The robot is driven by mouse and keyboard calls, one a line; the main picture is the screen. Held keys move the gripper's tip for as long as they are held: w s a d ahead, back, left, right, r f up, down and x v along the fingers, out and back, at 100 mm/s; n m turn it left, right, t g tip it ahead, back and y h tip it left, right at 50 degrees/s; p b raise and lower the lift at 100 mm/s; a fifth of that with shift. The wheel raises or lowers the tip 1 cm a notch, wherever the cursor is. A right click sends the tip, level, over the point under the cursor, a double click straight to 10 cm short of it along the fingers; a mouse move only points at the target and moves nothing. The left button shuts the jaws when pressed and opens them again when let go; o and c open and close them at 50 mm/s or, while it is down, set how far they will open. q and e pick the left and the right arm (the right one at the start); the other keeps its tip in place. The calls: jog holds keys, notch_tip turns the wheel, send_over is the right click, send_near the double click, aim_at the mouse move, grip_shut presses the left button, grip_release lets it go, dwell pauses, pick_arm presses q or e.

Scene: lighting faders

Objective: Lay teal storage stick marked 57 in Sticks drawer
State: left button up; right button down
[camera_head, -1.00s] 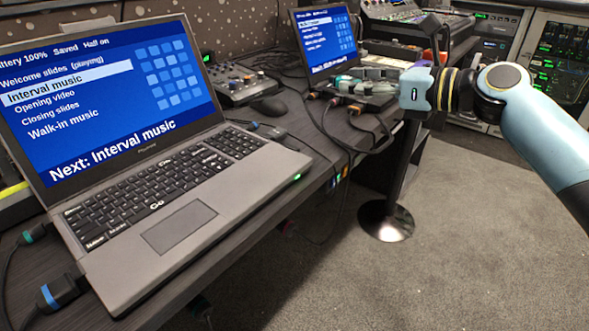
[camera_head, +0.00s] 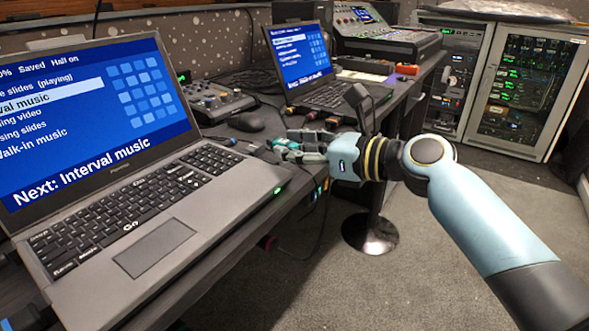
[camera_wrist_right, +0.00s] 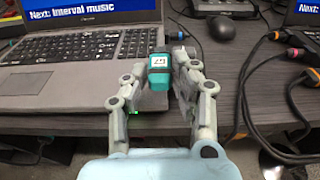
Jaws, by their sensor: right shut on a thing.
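A teal storage stick (camera_wrist_right: 159,75) with a white label shows in the right wrist view; its number is too small to read surely. My right gripper (camera_wrist_right: 158,85) is shut on it, with a finger on each side. In the head view, my right gripper (camera_head: 285,147) is beside the right edge of the near laptop (camera_head: 232,170), above the desk edge. I cannot tell whether the stick touches the laptop. The Sticks drawer cannot be made out. My left gripper is not in view.
A second laptop (camera_head: 318,95) stands farther along the desk. A black mouse (camera_head: 246,122) and a small control panel (camera_head: 212,100) lie behind the near laptop. Cables (camera_wrist_right: 290,70) cross the desk right of my gripper. Open floor (camera_head: 410,285) lies to the right.

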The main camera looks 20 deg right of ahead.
notch_tip(320, 180, down, 4)
jog(key=shift+b, duration=0.95)
jog(key=shift+r, duration=0.1)
jog(key=c, duration=1)
grip_release()
jog(key=shift+c, duration=0.2)
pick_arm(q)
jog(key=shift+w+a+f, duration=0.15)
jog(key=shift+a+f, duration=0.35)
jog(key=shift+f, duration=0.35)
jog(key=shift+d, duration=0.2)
